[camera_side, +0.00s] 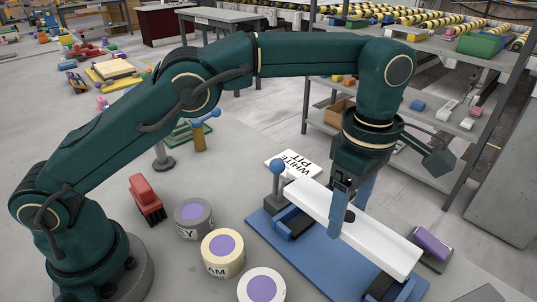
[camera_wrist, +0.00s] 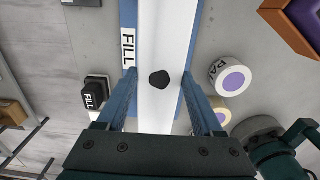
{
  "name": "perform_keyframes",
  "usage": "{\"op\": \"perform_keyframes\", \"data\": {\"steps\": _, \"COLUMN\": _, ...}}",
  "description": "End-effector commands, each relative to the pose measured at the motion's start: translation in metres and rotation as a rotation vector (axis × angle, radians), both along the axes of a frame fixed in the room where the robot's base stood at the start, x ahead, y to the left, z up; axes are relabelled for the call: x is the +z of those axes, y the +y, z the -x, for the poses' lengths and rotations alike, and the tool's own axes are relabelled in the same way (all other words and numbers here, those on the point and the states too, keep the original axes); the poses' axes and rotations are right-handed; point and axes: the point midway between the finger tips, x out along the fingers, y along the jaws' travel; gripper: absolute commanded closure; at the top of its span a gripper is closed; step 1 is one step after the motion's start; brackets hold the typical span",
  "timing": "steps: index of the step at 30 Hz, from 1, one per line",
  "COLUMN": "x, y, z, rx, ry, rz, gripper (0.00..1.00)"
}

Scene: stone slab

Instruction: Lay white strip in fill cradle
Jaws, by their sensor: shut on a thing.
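The long white strip (camera_side: 385,243) lies level and lengthwise over the blue fill cradle (camera_side: 283,252), which has dark end supports. It also runs down the middle of the wrist view (camera_wrist: 160,35), with a dark spot (camera_wrist: 159,79) on its top. My gripper (camera_side: 348,212) is shut on the strip near its middle, one blue finger on each long side. In the wrist view the gripper (camera_wrist: 160,105) straddles it. A FILL label (camera_wrist: 128,48) shows on the cradle base left of the strip. I cannot tell whether the strip touches the supports.
A blue ball-topped post (camera_side: 278,168) stands by the strip's far end. A WHITE PIT card (camera_side: 293,163) lies behind. Grey (camera_side: 193,213), cream (camera_side: 222,248) and white (camera_side: 262,288) round tubs stand left of the cradle. A purple-topped block (camera_side: 432,245) sits close at right.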

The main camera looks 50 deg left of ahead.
Motion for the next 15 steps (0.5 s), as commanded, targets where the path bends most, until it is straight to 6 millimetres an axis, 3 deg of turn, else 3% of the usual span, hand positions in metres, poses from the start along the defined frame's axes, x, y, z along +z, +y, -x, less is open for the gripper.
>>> {"op": "perform_keyframes", "data": {"steps": 15, "x": -0.056, "y": 0.0, "z": 0.0, "rx": -0.001, "ry": 0.002, "rz": 0.0, "gripper": 1.0}}
